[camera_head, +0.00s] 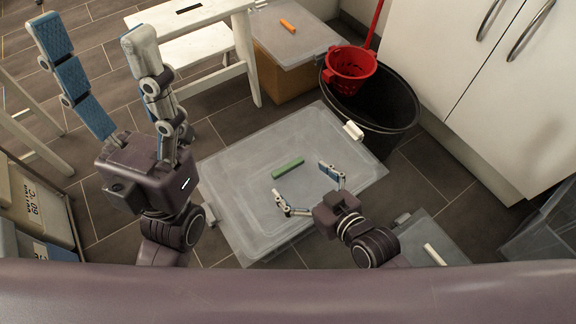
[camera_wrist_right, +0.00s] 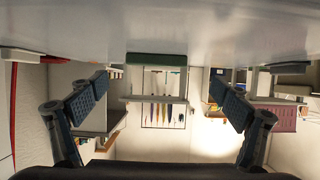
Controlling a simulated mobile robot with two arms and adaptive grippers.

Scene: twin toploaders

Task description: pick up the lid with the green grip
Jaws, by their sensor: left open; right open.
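The lid (camera_head: 235,185) is a large pale translucent panel with a green bar grip (camera_head: 288,168) near its middle. It lies flat and low in the head view, with white clips at its edges. My right gripper (camera_head: 303,186) is open and empty, on the near side of the green grip, fingers pointing toward it. In the right wrist view, the green grip (camera_wrist_right: 158,60) shows ahead between the two spread fingers (camera_wrist_right: 160,103), apart from both. The lid surface fills the top of that view. My left gripper (camera_head: 92,32) is open and empty, raised at the left, away from the lid.
A lid with an orange grip (camera_head: 288,26) covers a brown box at the back. A black bucket (camera_head: 390,105) with a red basket (camera_head: 350,66) stands beyond the lid's right corner. A white-gripped lid (camera_head: 433,254) lies front right. A white step stool (camera_head: 200,45) and cabinets (camera_head: 470,75) flank the space.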

